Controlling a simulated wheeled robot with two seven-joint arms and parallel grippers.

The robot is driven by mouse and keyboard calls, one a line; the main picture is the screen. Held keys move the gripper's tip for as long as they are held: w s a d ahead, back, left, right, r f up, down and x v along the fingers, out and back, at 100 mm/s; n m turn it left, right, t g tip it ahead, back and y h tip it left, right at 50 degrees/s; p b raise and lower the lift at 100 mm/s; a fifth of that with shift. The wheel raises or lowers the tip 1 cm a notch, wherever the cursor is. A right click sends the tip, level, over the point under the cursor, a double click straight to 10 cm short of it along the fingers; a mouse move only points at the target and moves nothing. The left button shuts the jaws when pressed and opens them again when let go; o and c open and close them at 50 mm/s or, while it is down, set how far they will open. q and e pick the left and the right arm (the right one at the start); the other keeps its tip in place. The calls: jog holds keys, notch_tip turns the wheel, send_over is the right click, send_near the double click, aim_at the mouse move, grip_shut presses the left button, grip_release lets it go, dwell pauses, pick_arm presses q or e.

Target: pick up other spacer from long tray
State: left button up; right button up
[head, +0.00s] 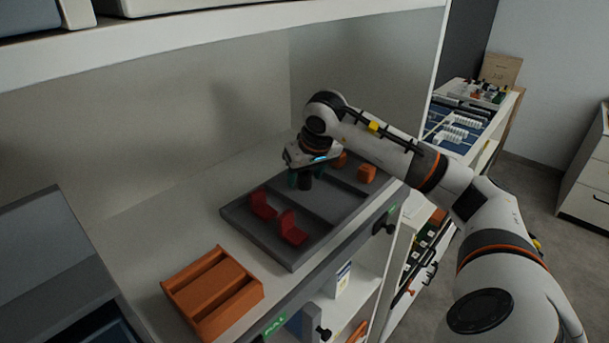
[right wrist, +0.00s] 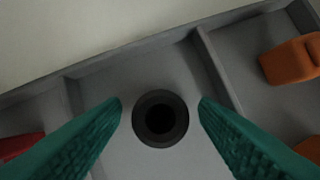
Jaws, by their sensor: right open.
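A dark round spacer (right wrist: 160,118) with a black hole stands in the middle compartment of the long grey tray (head: 335,207). In the right wrist view it lies between the two green fingers of my right gripper (right wrist: 160,108), with a gap on each side. My right gripper (head: 303,181) is open and points down over the tray in the head view, where it hides the spacer. The tray's dividers and back wall also show in the right wrist view. My left gripper is not in view.
Red parts (head: 291,230) lie in the tray's left compartment, and orange parts (head: 366,173) in its right one. An orange slotted holder (head: 212,290) stands on the shelf at front left. A white upper shelf (head: 230,38) overhangs the back.

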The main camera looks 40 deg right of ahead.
jog(key=shift+w+f, duration=0.1)
jog(key=shift+f, duration=0.15)
jog(key=c, duration=1)
jog(key=shift+r, duration=0.1)
jog(key=shift+c, duration=0.2)
